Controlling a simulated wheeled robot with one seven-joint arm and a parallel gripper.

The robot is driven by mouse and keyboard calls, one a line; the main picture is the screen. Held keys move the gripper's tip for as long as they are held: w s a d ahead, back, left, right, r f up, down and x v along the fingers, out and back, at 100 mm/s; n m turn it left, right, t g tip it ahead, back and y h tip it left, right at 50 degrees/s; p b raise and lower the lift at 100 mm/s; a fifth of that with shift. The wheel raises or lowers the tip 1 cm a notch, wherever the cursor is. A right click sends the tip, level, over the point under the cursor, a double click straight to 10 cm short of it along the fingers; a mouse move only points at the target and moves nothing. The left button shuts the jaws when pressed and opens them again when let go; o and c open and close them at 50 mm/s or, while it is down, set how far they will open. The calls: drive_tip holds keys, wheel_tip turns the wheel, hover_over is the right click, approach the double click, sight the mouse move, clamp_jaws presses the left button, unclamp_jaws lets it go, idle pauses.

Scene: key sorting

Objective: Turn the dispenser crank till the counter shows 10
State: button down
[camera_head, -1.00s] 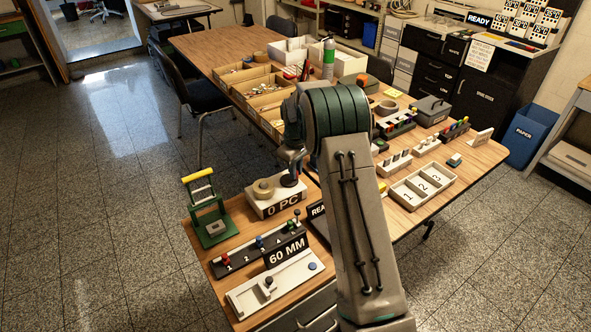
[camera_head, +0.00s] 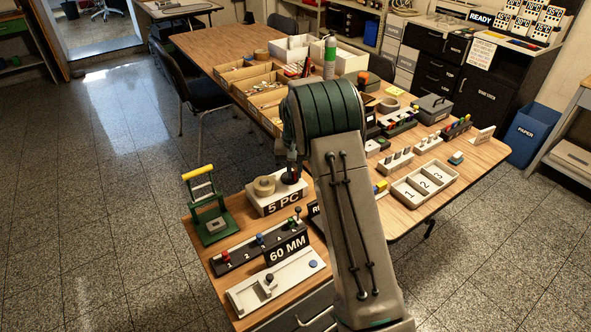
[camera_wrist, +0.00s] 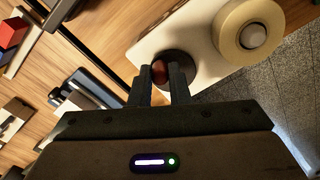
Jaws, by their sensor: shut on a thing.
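The dispenser (camera_head: 281,201) is a white block with a tan roll (camera_head: 264,185) on top. It stands on the near-left part of the table, and its front counter (camera_head: 283,205) reads "5 PC". In the wrist view the roll (camera_wrist: 249,33) sits at the top right on the white body. The crank (camera_wrist: 159,72) shows there as a dark round base with a red-brown knob. My gripper (camera_wrist: 162,76) is shut on the knob, one finger on each side. In the head view my arm hides most of the gripper, and the crank is a small dark shape by the roll.
A green press (camera_head: 208,212) stands left of the dispenser. Numbered trays (camera_head: 424,183) are to the right. Cardboard boxes (camera_head: 262,91) stand behind.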

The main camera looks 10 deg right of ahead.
sight(292, 181)
drive_tip(key=shift+s+a+m, duration=0.1)
drive_tip(key=shift+a+m, duration=0.1)
drive_tip(key=shift+m, duration=0.65)
drive_tip(key=shift+a+m, duration=0.15)
drive_tip(key=shift+m, duration=0.7)
drive_tip(key=shift+m, duration=0.3)
drive_tip(key=c, duration=1.4)
unclamp_jaws()
drive_tip(key=shift+o, duration=0.2)
wheel_tip(292, 181, up, 14)
drive_tip(key=shift+a, duration=0.1)
